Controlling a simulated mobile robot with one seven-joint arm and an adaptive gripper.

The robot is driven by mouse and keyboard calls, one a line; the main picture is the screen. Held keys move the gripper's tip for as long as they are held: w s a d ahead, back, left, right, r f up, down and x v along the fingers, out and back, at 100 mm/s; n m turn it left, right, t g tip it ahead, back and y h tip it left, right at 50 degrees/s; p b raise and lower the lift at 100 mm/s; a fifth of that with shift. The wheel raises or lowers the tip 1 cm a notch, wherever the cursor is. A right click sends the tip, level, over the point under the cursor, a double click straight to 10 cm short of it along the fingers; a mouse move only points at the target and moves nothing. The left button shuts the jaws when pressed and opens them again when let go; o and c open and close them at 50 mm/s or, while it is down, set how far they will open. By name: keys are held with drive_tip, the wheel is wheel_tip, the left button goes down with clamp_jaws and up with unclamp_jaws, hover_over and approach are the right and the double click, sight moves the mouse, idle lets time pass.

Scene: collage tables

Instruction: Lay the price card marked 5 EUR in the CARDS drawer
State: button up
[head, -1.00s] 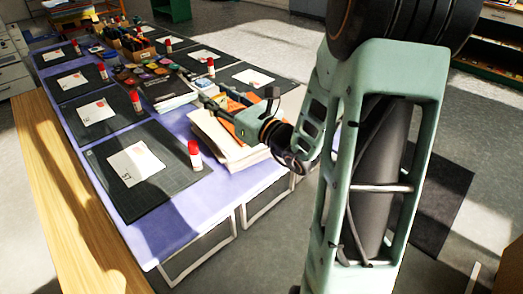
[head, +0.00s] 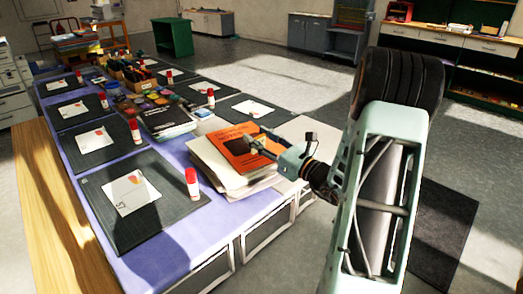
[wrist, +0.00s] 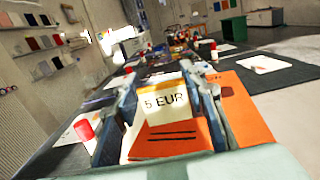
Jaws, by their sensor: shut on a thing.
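My gripper (head: 258,147) is over the orange book (head: 226,158) on the paper stack at the right edge of the table. In the wrist view, my gripper (wrist: 160,82) is shut on the price card (wrist: 165,106), a pale card reading "5 EUR". The card stands between the two fingers, its printed face to the camera, with orange behind and below it. In the head view the card is too small to make out. No drawer marked CARDS can be read in either view.
The lilac table (head: 185,255) holds dark mats, white sheets and red-capped glue sticks (head: 192,183). A white drawer unit (head: 14,95) stands far left. A counter with drawers (head: 482,45) stands far right, a grey cabinet (head: 308,32) at the back. Open floor lies between.

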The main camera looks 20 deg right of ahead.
drive_tip(key=shift+d+f, duration=0.2)
drive_tip(key=shift+f, duration=0.05)
drive_tip(key=shift+w+d+f+b, duration=0.15)
drive_tip(key=shift+f+b, duration=0.25)
drive_tip(key=shift+f, duration=1.35)
drive_tip(key=shift+f, duration=0.1)
drive_tip(key=o, duration=0.7)
